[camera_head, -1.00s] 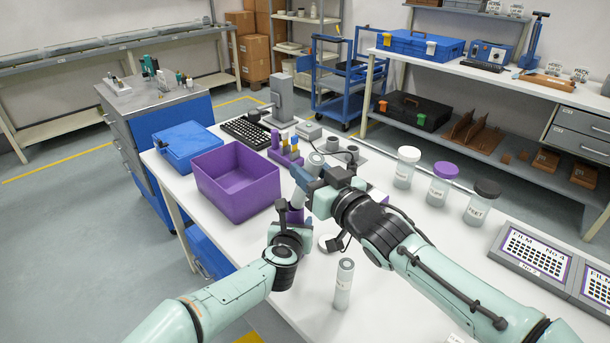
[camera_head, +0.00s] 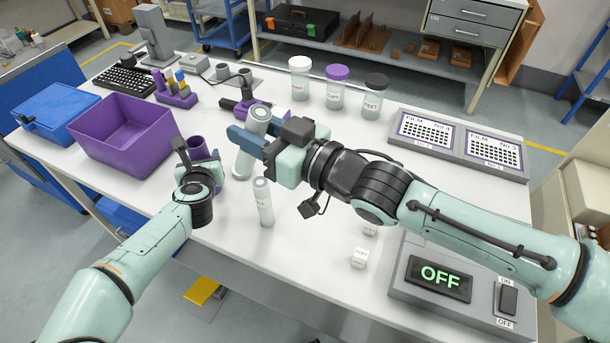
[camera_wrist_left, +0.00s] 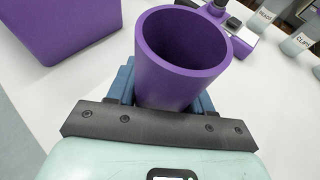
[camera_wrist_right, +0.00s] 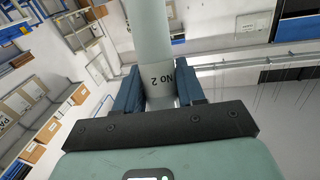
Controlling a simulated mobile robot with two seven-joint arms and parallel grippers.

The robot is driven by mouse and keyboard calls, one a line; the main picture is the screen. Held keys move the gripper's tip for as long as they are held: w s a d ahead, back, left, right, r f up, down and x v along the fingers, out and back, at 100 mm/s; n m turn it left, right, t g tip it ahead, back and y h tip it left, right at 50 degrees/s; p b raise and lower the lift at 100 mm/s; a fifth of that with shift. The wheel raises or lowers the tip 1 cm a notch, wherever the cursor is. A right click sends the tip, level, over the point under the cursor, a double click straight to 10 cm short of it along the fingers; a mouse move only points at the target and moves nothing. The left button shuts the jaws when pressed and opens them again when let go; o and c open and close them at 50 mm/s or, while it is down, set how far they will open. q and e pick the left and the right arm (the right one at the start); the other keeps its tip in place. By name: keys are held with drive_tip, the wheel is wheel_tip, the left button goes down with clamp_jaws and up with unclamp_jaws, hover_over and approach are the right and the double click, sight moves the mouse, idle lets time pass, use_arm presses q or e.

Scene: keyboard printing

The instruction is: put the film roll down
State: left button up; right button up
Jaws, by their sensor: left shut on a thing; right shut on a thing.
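My right gripper (camera_head: 245,142) is shut on a light grey film roll (camera_head: 257,122), held tilted above the table. In the right wrist view the roll (camera_wrist_right: 153,45) reads "No 2" and stands between the fingers. A second grey roll (camera_head: 264,207) stands upright on the table just below it. My left gripper (camera_head: 195,165) is shut on a purple cup (camera_head: 196,147), left of the held roll. In the left wrist view the cup (camera_wrist_left: 180,75) looks empty. Two film trays, No 4 (camera_head: 396,139) and No 3 (camera_head: 465,155), lie at the right, their patterned sheets facing up.
A purple bin (camera_head: 124,150) and a blue case (camera_head: 55,110) stand at the left. Jars with white (camera_head: 300,85), purple (camera_head: 336,92) and black (camera_head: 373,100) lids stand behind the right gripper. A grey switch box reading "OFF" (camera_head: 400,285) is front right.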

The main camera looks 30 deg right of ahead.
drive_tip(key=shift+w+r+m+h, duration=0.3)
drive_tip(key=shift+w+r+h, duration=0.05)
drive_tip(key=shift+r+h, duration=0.1)
drive_tip(key=w+d+f+m+t+h, duration=0.25)
drive_tip(key=d+f+m+h, duration=0.25)
drive_tip(key=d+m+h, duration=0.6)
wheel_tip(320, 180, down, 16)
drive_tip(key=s+d+m+g+h, duration=0.1)
drive_tip(key=d+g+h, duration=0.1)
drive_tip(key=h, duration=0.5)
drive_tip(key=shift+s+d+r+g, duration=0.25)
drive_tip(key=shift+s+g, duration=0.15)
drive_tip(key=shift+g, duration=0.15)
drive_tip(key=shift+f, duration=0.1)
